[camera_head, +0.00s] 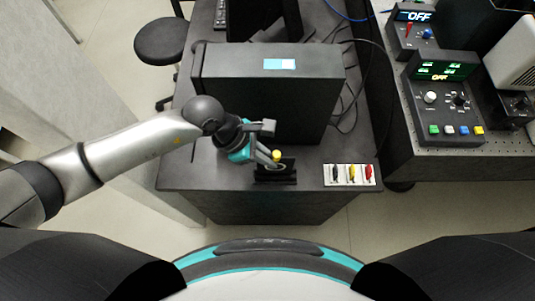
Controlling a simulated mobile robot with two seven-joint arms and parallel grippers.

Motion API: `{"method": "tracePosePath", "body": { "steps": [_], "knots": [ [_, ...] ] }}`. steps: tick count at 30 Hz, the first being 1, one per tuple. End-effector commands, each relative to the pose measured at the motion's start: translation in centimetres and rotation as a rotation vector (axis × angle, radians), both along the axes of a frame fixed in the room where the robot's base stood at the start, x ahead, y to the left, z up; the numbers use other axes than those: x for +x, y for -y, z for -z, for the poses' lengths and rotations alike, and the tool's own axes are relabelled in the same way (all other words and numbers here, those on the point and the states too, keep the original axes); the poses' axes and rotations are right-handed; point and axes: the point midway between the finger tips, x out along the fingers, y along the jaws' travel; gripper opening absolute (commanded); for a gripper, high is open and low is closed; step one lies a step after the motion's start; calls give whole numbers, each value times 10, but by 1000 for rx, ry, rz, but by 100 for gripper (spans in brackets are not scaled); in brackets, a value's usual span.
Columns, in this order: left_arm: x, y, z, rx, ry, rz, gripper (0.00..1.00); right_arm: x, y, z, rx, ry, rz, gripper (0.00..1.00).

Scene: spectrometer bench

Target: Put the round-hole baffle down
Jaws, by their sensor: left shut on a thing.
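My left gripper (271,158) reaches in from the left and is shut on the baffle. A dark base (276,180) shows just under the baffle. I cannot tell whether the baffle touches it. My gripper's fingers partly cover the plate, and its hole is hard to make out. My right gripper is out of view.
A large black box (268,88) stands just behind the baffle. To the right, a white panel (349,184) holds black, yellow and red plugs. Control boxes reading OFF, one with a dial (430,97), stand on the right-hand table. A stool (161,42) stands at the back left.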

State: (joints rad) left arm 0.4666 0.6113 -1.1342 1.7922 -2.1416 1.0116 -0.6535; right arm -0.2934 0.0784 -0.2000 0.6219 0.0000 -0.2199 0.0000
Motion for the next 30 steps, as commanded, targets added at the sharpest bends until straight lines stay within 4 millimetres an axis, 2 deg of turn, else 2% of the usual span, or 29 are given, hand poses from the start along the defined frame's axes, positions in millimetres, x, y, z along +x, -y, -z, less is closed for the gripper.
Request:
{"method": "tracePosePath", "body": {
  "steps": [3,4,12,23,30],
  "knots": [
    [0,0,2,0,0,0,0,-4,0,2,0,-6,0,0],
    [0,0,2,1,-1,1,8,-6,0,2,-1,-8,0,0],
    [0,0,1,1,0,0,36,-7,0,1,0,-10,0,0],
    [1,-4,-5,2,2,-1,36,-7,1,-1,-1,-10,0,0],
    [1,-28,-45,2,4,0,36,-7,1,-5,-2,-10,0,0]
  ]
}}
